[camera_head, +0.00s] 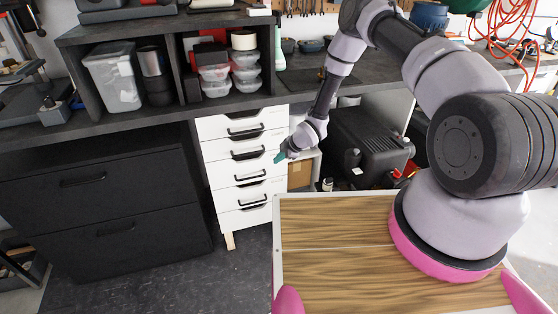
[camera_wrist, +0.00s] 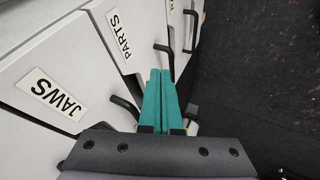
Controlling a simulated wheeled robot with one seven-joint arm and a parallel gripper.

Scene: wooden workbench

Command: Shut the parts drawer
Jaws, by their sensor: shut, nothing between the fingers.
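The white drawer stack (camera_head: 240,166) stands under the bench, with dark handles on its fronts. In the wrist view the parts drawer (camera_wrist: 147,22) carries a "PARTS" label. Its dark handle shows near my fingers. A "JAWS" drawer (camera_wrist: 22,62) is beside it. How far the parts drawer stands out is hard to tell. My gripper (camera_head: 279,157) has teal fingers and is near the right side of the stack in the head view. In the wrist view my gripper (camera_wrist: 160,75) is shut and empty, its fingers over the drawer fronts; whether they touch is unclear.
A black cabinet (camera_head: 105,190) stands left of the stack. A dark machine (camera_head: 368,142) and a cardboard box (camera_head: 300,172) are to the right of my gripper. The bench top (camera_head: 170,118) is above. Dark floor (camera_head: 250,265) is open in front of the stack.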

